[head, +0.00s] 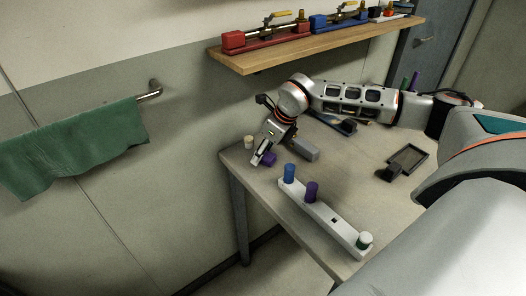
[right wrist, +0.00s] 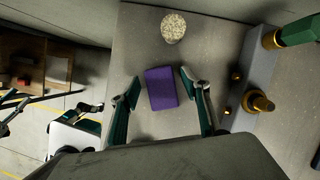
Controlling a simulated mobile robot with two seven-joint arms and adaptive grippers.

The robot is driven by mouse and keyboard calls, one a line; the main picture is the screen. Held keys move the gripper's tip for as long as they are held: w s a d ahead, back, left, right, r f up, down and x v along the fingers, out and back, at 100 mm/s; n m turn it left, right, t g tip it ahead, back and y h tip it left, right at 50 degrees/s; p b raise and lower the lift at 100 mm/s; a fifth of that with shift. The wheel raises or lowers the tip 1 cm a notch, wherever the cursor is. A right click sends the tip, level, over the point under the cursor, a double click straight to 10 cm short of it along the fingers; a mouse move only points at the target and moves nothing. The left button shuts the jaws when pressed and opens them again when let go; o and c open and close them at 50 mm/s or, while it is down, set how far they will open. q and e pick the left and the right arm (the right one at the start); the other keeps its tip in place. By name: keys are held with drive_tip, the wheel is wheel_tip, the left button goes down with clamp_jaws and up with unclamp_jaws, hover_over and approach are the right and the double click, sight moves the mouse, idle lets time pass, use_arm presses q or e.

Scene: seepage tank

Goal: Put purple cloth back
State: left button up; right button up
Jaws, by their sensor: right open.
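The purple cloth (right wrist: 160,88) looks like a small folded block and lies on the tabletop in the right wrist view. My right gripper (right wrist: 161,88) is open, with one finger on each side of the cloth and visible gaps between fingers and cloth. In the head view my right gripper (head: 262,157) points down at the table's far left corner, and the purple cloth (head: 270,159) shows beside its fingers, partly hidden.
A small beige cylinder (head: 249,142) stands beside the gripper. A wooden shelf (head: 245,62) holds valves above. A green towel (head: 75,148) hangs on a wall bar.

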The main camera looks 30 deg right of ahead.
sight(271, 157)
drive_tip(key=shift+s+d+r, duration=0.1)
drive_tip(key=shift+d+r, duration=0.05)
drive_tip(key=shift+r, duration=0.45)
drive_tip(key=v, duration=0.6)
drive_tip(key=shift+s+r, duration=0.2)
drive_tip(key=shift+r, duration=0.05)
drive_tip(key=shift+f, duration=0.1)
